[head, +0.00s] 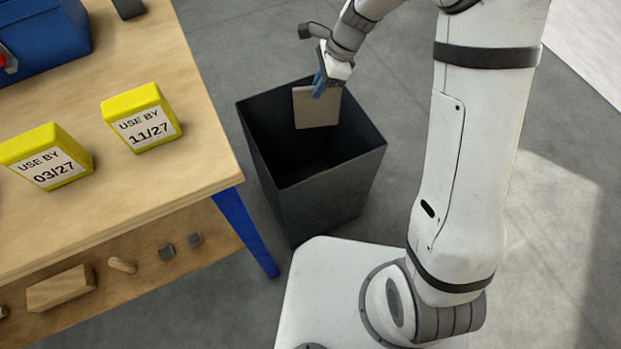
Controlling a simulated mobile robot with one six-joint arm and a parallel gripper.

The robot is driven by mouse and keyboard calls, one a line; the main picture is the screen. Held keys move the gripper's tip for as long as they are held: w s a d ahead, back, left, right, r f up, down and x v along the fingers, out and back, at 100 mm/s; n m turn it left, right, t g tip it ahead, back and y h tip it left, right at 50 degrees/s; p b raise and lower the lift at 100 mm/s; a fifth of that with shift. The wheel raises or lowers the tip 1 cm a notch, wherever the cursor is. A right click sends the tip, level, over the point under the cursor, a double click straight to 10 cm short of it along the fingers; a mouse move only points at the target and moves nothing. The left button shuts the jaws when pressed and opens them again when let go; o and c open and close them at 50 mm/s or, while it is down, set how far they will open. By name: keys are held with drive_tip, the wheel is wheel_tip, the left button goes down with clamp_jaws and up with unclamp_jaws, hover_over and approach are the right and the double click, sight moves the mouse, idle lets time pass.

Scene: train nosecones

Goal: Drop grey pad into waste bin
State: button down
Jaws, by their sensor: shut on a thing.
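The grey pad (316,107) is a flat, square, beige-grey piece hanging upright from my gripper (321,86). My gripper has blue fingers and is shut on the pad's upper edge. The waste bin (325,206) is a dark, open-topped square container standing on the floor to the right of the table. In the head view the pad overlaps the bin's opening near its back rim. I cannot tell exactly how far the pad is above or below the rim.
A wooden table (190,185) with a blue leg stands left of the bin. Two yellow boxes, marked 03/27 (48,157) and 11/27 (141,118), sit on it. A blue container (45,38) is at the back left. Blocks lie on the lower shelf (130,290).

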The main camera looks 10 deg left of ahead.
wheel_tip(320, 180, down, 5)
drive_tip(key=b, duration=0.4)
drive_tip(key=shift+s+a, duration=0.1)
drive_tip(key=shift+a, duration=0.05)
drive_tip(key=c, duration=1.4)
unclamp_jaws()
drive_tip(key=p+v, duration=0.2)
drive_tip(key=v, duration=0.6)
drive_tip(key=shift+p, duration=0.4)
drive_tip(key=shift+f, duration=0.1)
